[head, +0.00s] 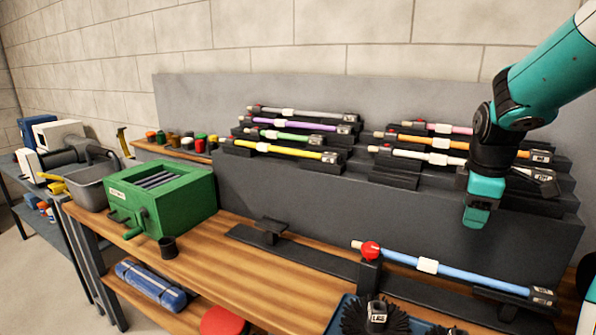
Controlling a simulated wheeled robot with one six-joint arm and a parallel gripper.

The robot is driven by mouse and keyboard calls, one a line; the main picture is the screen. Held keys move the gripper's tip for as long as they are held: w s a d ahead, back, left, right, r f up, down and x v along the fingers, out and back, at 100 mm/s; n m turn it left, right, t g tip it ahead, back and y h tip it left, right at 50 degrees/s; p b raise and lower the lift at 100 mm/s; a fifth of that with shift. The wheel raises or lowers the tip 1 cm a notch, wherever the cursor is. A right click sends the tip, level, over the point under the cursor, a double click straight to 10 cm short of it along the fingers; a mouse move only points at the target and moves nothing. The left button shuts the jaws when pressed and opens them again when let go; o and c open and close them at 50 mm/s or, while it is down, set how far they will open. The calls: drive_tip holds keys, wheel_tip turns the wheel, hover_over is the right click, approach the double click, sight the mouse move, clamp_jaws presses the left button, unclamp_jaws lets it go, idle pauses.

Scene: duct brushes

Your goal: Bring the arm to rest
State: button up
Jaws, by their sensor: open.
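My arm reaches in from the upper right, teal and black. My gripper (478,213) points down in front of the right part of the rod rack, with no rod visible in it. It hangs above and behind the blue rod (460,273), apart from it as far as I can see. The blue rod lies across a dark stand (370,275) on the bench, with a red knob (371,250) near its left end. My wrist hides part of the rack's right side.
Rods in several colours, such as the yellow rod (275,150), lie on the stepped grey rack (240,205). A black round brush (375,318) is at the front.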

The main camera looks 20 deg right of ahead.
drive_tip(key=s+a+r+y, duration=0.1)
drive_tip(key=a+y, duration=0.2)
drive_tip(key=a, duration=1.9)
drive_tip(key=s+a+m+g+y, duration=0.1)
drive_tip(key=s+a+y, duration=0.1)
drive_tip(key=s+a, duration=1)
drive_tip(key=shift+a+r+y, duration=0.3)
drive_tip(key=shift+a+y, duration=0.1)
drive_tip(key=shift+a, duration=0.65)
drive_tip(key=shift+d, duration=0.1)
